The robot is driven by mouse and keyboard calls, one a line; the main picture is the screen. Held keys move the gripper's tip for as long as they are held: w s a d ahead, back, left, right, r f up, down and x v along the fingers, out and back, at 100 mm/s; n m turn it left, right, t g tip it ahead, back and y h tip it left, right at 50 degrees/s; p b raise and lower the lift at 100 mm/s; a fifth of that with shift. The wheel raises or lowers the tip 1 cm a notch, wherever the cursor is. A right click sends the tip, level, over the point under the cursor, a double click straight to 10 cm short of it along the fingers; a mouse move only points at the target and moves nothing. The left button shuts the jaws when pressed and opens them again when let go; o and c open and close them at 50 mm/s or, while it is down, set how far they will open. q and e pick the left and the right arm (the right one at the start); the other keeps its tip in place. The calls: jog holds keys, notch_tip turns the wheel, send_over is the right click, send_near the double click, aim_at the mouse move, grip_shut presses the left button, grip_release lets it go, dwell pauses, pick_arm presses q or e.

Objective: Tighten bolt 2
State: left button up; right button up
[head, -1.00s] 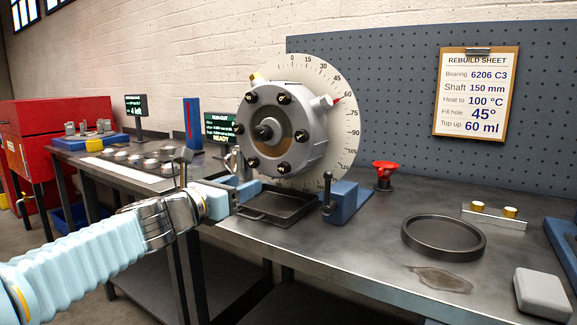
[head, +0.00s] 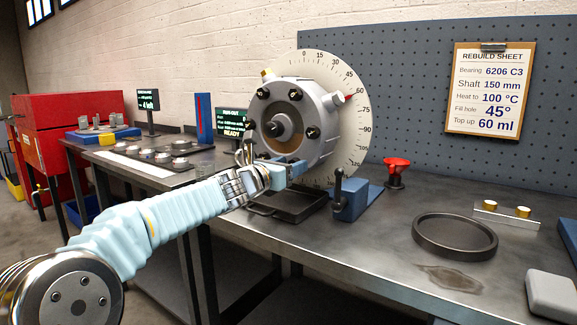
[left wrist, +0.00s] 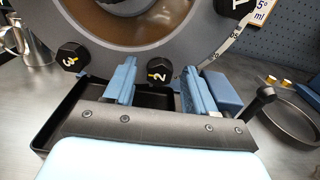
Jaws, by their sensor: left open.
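Bolt 2 (left wrist: 159,70), a black hex head with a white "2" and a yellow mark, sits low on the grey round housing (head: 322,120). In the left wrist view it shows between the two blue fingers of my left gripper (left wrist: 160,82). The fingers are open and stand on either side of it; I cannot tell whether they touch it. Bolt 3 (left wrist: 73,57) is to the left and bolt 1 (left wrist: 232,6) at the upper right. In the head view my left gripper (head: 288,168) is at the housing's lower edge and hides the bolts there. My right gripper is out of view.
A black drip tray (head: 290,208) lies below the housing. A blue clamp block with a lever (head: 350,199) stands to its right. A red-topped funnel (head: 396,170), a dark ring (head: 454,237) and a grey box (head: 552,296) are further right. A green screen reads "READY" (head: 231,123).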

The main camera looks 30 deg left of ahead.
pick_arm(q)
jog(key=shift+c, duration=0.3)
grip_shut()
jog(key=shift+d+f+m+b, duration=0.15)
jog(key=shift+m+b, duration=2.35)
jog(key=shift+m, duration=2.5)
jog(key=shift+a+f+m+b, duration=0.15)
jog(key=shift+m+b, duration=2.35)
jog(key=shift+m, duration=2.5)
jog(key=shift+d+f+m+b, duration=0.15)
jog(key=shift+m+b, duration=2.35)
jog(key=shift+m, duration=2.5)
